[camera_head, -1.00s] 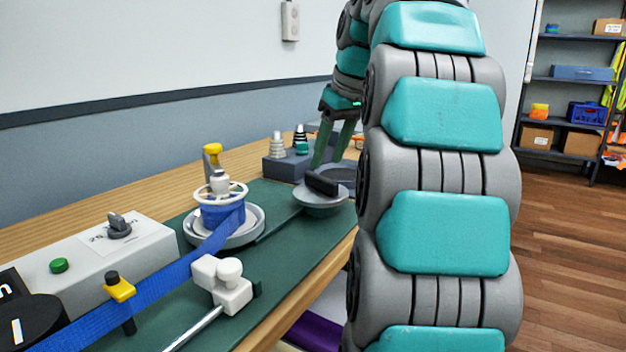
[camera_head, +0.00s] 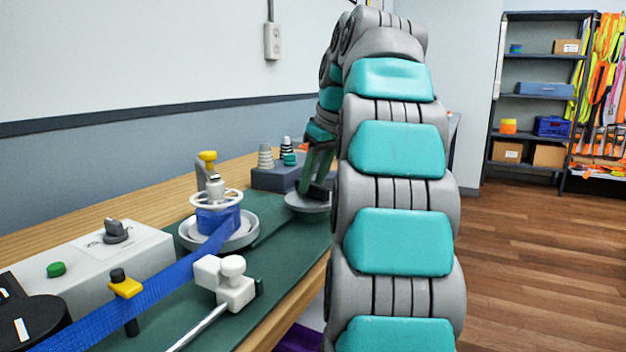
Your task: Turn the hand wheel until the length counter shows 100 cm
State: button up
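A grey disc (camera_head: 306,204) with a black bar handle (camera_head: 316,192) lies on the green bench mat, right of the strap reel. It may be the hand wheel. My gripper (camera_head: 315,186) points down at it, its green fingers at the black handle. The fingers stand a little apart, but I cannot tell whether they grip the handle. A blue strap (camera_head: 150,292) runs from a reel with a white ring on top (camera_head: 216,200) towards the lower left. A black round part with a white mark (camera_head: 22,328) is cut off at the lower left. I see no readable length counter.
A grey box with a green button (camera_head: 57,269) and a dark knob stands at the left. A yellow-topped post (camera_head: 125,285) and a white clamp block (camera_head: 234,286) stand beside the strap. A dark block with ringed cones (camera_head: 270,177) is behind the disc. Shelves stand far right.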

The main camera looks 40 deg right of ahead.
grip_shut()
jog(key=shift+m, duration=0.3)
jog(key=m+h+p, duration=0.1)
jog(key=m, duration=0.3)
jog(key=shift+a+r+h, duration=0.1)
jog(key=shift+a+h, duration=0.05)
jog(key=shift+h, duration=0.25)
jog(key=shift+m+g+h+p, duration=0.5)
jog(key=shift+m+h+p, duration=0.1)
jog(key=shift+m, duration=1.3)
jog(key=shift+o, duration=1.4)
grip_release()
